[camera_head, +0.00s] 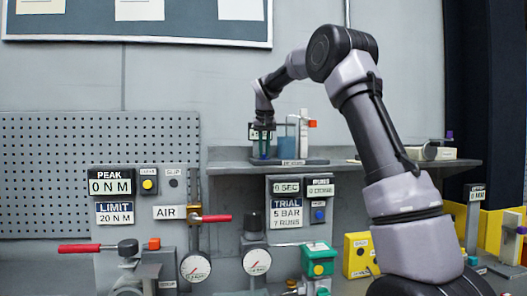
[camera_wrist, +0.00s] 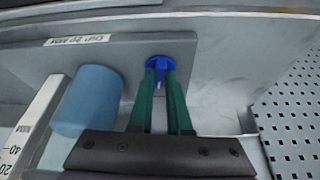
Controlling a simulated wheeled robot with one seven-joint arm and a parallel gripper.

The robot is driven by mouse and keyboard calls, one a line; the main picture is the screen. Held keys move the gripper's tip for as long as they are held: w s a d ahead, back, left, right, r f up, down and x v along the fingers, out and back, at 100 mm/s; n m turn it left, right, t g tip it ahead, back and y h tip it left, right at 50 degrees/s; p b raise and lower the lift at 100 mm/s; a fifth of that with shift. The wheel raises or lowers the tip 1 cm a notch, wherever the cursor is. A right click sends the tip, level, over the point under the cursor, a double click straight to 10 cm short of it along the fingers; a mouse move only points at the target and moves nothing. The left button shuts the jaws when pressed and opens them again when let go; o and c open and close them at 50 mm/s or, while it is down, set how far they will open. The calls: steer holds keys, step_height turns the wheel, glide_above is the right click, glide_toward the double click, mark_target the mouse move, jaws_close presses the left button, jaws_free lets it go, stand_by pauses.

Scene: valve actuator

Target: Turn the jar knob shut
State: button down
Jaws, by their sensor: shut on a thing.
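A small blue knob (camera_wrist: 159,64) sits on a grey base plate (camera_wrist: 190,44) in the wrist view. My gripper (camera_wrist: 160,76) has its two green fingers shut on the blue knob, reaching down to it from above. In the head view my gripper (camera_head: 264,150) is over the left end of the shelf unit, and its fingers hide most of the knob. A blue cylinder, seemingly the jar (camera_wrist: 88,100), stands beside the fingers; it also shows in the head view (camera_head: 287,143). The knob's turn angle cannot be told.
A white scale post (camera_head: 303,133) with a red marker stands right of the jar. The shelf (camera_head: 350,170) carries the unit. Below are gauges (camera_head: 257,262), a red-handled valve (camera_head: 212,218) and display panels (camera_head: 287,214). A perforated board (camera_wrist: 290,115) is beside the shelf.

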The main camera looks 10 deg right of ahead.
steer(key=shift+n, duration=0.5)
steer(key=c, duration=0.9)
jaws_free()
steer(key=shift+o, duration=0.2)
steer(key=v, duration=1.1)
steer(key=shift+d, duration=0.2)
